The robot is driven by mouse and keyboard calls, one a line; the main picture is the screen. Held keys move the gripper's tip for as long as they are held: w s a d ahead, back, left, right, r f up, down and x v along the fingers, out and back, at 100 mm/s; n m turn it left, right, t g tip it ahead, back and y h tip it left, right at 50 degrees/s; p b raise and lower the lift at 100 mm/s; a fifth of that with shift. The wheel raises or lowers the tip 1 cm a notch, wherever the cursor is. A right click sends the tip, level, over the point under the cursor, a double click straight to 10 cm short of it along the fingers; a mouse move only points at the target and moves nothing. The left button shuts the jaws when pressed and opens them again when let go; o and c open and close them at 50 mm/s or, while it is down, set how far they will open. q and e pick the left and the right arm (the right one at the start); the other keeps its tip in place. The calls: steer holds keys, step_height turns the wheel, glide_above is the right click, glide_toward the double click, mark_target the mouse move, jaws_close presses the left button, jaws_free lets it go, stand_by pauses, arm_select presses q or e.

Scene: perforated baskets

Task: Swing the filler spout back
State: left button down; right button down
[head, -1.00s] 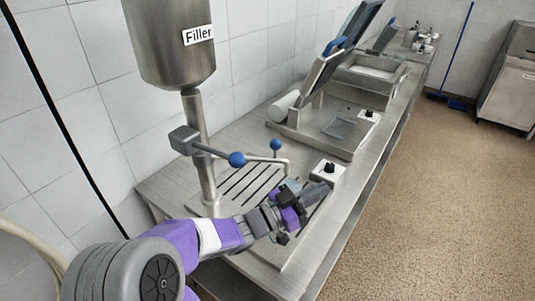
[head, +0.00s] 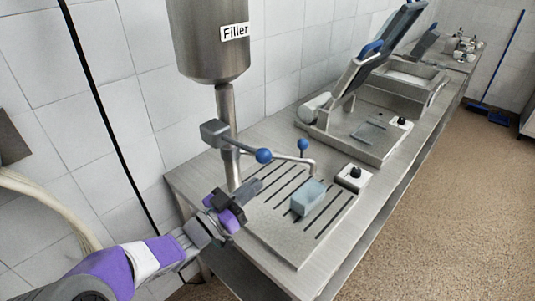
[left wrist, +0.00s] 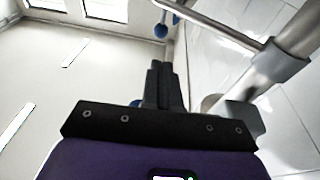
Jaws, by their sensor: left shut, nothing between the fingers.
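The steel filler vessel (head: 210,40), labelled "Filler", stands on a column at the upper left of the head view. The filler spout (head: 285,158) is a thin pipe running right from the column, with a blue knob (head: 303,144) near its bent-down end. A lever with a blue ball (head: 263,155) comes off a grey block (head: 214,133) on the column. A light-blue block-shaped piece (head: 308,197) sits on the slotted plate below the spout. My left gripper (head: 255,187) is shut and empty, below and left of the spout. In the left wrist view its fingers (left wrist: 160,85) are together, below the spout pipe (left wrist: 215,22).
A small box with a black dial (head: 353,177) sits right of the slotted plate (head: 300,250). Farther along the steel bench stands a machine with a raised lid (head: 365,65).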

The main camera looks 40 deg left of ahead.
stand_by(0.4)
arm_select(q)
steer(key=p, duration=0.3)
glide_toward(299, 147)
steer(key=x, duration=0.7)
steer(key=shift+d, duration=0.1)
steer(key=shift+f+b, duration=0.1)
steer(key=shift+b, duration=0.3)
